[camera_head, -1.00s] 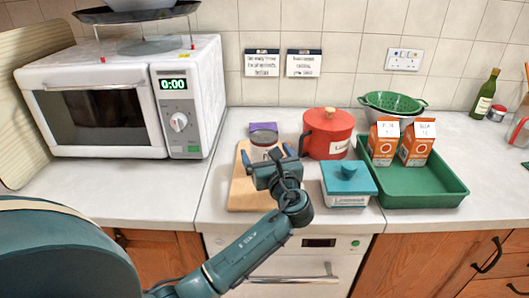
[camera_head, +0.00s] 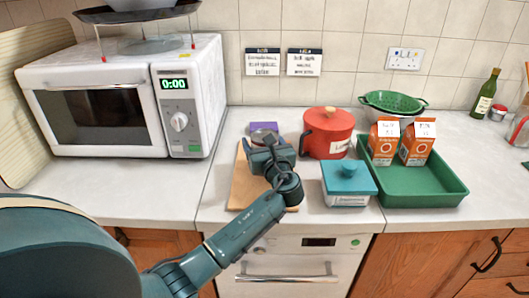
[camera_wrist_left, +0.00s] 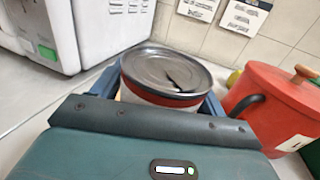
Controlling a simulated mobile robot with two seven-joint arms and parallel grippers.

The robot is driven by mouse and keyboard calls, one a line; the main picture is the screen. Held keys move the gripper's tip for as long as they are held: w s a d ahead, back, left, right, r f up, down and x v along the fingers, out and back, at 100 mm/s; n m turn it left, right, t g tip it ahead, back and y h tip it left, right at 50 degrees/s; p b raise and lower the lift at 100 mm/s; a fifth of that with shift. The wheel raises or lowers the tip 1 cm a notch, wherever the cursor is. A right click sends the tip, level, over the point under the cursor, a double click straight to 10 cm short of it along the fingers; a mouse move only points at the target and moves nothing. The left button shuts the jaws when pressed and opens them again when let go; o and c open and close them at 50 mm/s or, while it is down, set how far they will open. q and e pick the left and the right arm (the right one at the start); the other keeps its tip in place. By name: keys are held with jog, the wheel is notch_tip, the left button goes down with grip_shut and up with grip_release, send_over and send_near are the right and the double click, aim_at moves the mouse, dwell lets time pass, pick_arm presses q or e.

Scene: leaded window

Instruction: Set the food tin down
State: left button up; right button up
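The food tin (camera_wrist_left: 168,72) has a grey metal lid with a dark ring-pull and a red band below it. In the wrist view it sits between the two blue fingers of my left gripper (camera_wrist_left: 160,98), which press close on both sides. In the head view the left gripper (camera_head: 265,139) is over the far part of the wooden board (camera_head: 243,187), and it hides most of the tin (camera_head: 264,134). Whether the tin's base touches the board is hidden. My right gripper is not in view.
A purple box (camera_head: 264,126) is just behind the tin. A red pot (camera_head: 328,135) stands close on the right, with a teal-lidded box (camera_head: 348,180) in front of it. A green tray (camera_head: 430,187) holds two orange cartons. The microwave (camera_head: 130,100) is left, with clear counter before it.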

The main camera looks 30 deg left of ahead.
pick_arm(q)
jog(key=c, duration=0.9)
jog(key=shift+r, duration=0.1)
jog(key=shift+c, duration=0.8)
